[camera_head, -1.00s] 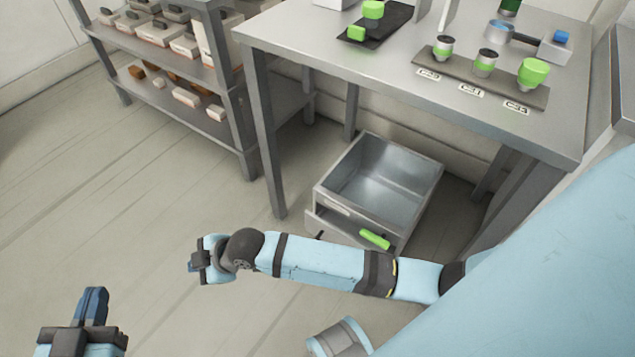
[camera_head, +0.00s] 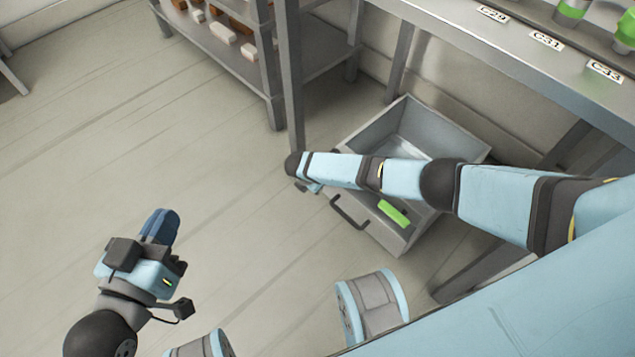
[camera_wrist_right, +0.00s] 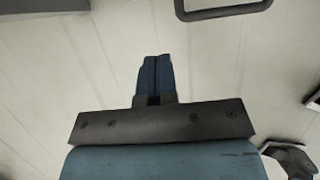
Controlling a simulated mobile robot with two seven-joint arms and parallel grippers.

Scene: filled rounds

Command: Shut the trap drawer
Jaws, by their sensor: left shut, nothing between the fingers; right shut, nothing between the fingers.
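My left gripper (camera_head: 160,226) is shut and empty over the floor at left.
A grey table (camera_head: 455,45) stands over the bin, its leg (camera_head: 292,95) close to my right forearm. A shelf rack (camera_head: 235,60) with boxes stands at the back. The floor (camera_head: 90,160) at left is clear.

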